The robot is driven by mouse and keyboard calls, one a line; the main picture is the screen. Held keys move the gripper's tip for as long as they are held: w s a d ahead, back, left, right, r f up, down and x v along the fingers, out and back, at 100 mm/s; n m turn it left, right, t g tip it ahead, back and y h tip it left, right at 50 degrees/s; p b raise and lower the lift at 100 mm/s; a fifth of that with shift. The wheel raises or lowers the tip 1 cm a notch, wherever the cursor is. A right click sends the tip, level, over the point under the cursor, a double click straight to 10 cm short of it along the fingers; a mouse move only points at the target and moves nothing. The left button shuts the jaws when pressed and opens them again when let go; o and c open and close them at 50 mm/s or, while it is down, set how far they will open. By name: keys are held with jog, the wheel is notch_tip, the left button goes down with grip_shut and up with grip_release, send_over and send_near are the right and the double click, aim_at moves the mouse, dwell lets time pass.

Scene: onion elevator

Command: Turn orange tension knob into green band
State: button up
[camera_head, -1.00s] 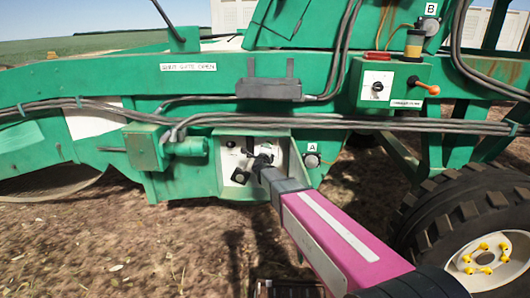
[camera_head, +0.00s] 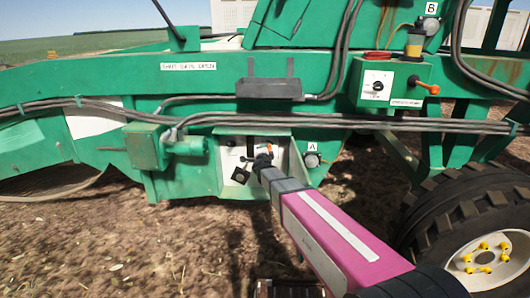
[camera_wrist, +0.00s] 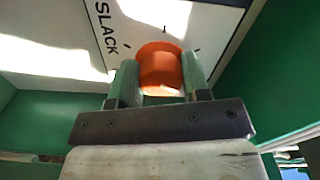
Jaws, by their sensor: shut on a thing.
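The orange tension knob (camera_wrist: 161,68) sits on a white dial plate (camera_wrist: 215,18) with black tick marks and the word SLACK to its left. My gripper (camera_wrist: 159,76) is shut on the knob, with one finger on each side of it. In the head view my gripper (camera_head: 262,160) reaches the white panel (camera_head: 228,160) low on the green machine, where a small bit of orange shows at its tip. I cannot see a green band on the dial; fingers and knob hide part of the plate.
The panel is recessed in a green housing (camera_wrist: 45,118) with close side walls. A round fitting labelled A (camera_head: 312,160) is just right of it. Cables (camera_head: 350,123) run above. A large tyre (camera_head: 450,215) stands at right. A second control box (camera_head: 392,85) is higher up.

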jog(key=o, duration=0.9)
jog(key=shift+o, duration=0.2)
jog(key=s, duration=1)
jog(key=shift+s+a, duration=0.25)
jog(key=shift+s, duration=0.15)
jog(key=shift+s, duration=0.1)
